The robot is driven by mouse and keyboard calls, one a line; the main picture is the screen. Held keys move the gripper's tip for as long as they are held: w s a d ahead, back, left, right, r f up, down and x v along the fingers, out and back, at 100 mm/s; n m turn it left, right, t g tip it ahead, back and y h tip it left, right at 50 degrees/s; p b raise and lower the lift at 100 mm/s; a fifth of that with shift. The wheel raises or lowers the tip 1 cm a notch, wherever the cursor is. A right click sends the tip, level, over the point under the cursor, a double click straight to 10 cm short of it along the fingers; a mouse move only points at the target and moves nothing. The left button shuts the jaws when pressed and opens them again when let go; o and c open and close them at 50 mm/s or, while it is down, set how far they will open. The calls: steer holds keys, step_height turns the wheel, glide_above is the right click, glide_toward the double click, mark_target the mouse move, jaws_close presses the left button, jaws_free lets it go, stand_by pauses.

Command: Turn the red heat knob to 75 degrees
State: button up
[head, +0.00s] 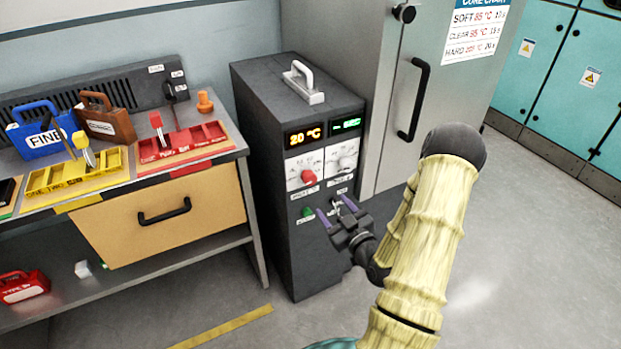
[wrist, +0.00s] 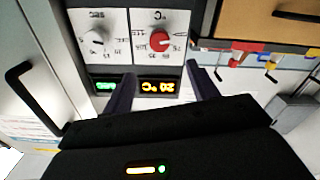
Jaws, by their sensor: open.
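The red heat knob (head: 308,176) sits on a white dial plate on the front of a dark grey cabinet (head: 263,190). The orange display (head: 304,136) above it reads 20 °C. In the wrist view, which is upside down, the red knob (wrist: 160,41) shows ahead, between the lines of my two fingers. My gripper (head: 334,208) is open and empty, in front of the cabinet and a little below and right of the knob in the head view. In the wrist view my gripper (wrist: 162,85) has its fingers apart, not touching the knob.
A white timer knob (head: 346,163) sits right of the red knob, under a green display (head: 346,124). A green button (head: 307,212) is below. A grey door with a black handle (head: 413,98) stands right. A workbench with a drawer (head: 160,216) stands left.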

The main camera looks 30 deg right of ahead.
mark_target(312, 181)
steer(key=w, duration=1.4)
steer(key=shift+w+a+p, duration=0.1)
steer(key=shift+a+p, duration=0.15)
steer(key=shift+p, duration=0.1)
steer(key=c, duration=1)
